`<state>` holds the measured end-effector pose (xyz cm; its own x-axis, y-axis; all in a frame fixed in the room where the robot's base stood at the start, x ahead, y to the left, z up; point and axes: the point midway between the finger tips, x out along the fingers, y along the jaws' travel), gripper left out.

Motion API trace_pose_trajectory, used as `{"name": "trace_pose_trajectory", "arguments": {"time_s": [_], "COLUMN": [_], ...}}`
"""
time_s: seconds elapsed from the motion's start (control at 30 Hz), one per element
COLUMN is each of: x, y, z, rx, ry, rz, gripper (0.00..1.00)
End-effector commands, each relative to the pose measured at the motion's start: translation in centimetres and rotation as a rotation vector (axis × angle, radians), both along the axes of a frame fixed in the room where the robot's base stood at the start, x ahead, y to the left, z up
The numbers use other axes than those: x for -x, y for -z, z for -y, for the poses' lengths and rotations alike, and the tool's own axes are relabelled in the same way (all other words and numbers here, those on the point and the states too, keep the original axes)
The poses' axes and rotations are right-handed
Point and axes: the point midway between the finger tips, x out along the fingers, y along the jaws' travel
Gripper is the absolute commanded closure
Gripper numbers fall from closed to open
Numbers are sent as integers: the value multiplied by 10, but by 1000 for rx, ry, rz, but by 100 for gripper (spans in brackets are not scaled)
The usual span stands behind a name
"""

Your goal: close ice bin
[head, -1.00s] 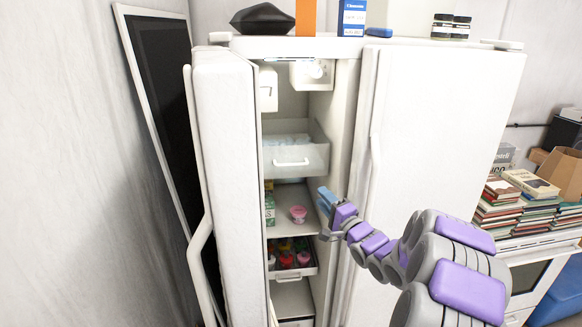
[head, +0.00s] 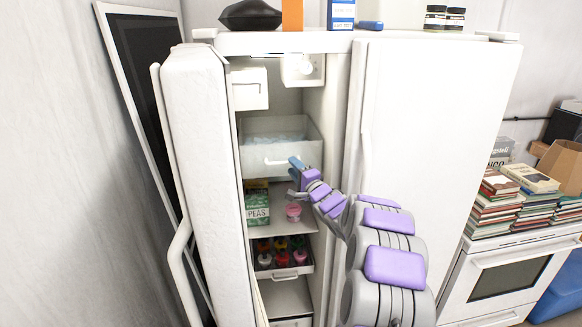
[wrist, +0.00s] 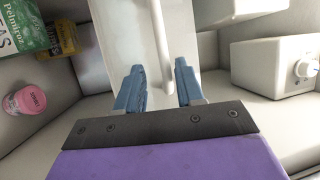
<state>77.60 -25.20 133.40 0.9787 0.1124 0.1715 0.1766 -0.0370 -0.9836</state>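The ice bin (head: 255,151) is a pale translucent drawer with ice in it, on the upper level of the open left compartment of the fridge (head: 425,150). It looks pulled partly forward. Its white bar handle (head: 275,162) is on the front face. My gripper (head: 294,163) is at the right end of that handle. In the wrist view my gripper (wrist: 158,85) has its blue fingers apart, with one end of the handle (wrist: 160,45) showing between them. The bin front (wrist: 120,35) lies just beyond. Whether the fingers touch it, I cannot tell.
The fridge's left door (head: 200,180) stands open. Below the bin are a green peas box (head: 257,207), a pink cup (head: 294,212) and a lower drawer (head: 290,271) of bottles. A white dispenser box (head: 249,88) is above. Stacked books (head: 500,203) stand at right.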

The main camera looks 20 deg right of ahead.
Motion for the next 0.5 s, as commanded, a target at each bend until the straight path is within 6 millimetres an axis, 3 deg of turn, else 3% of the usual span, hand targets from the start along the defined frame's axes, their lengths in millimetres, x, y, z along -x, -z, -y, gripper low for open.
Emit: {"name": "trace_pose_trajectory", "arguments": {"time_s": [0.23,0.5], "x": [-17,-20], "y": [-4,-2], "z": [-18,-1], "rx": [8,-4], "ry": [-3,-2], "rz": [-4,-2], "gripper": [63,63]}}
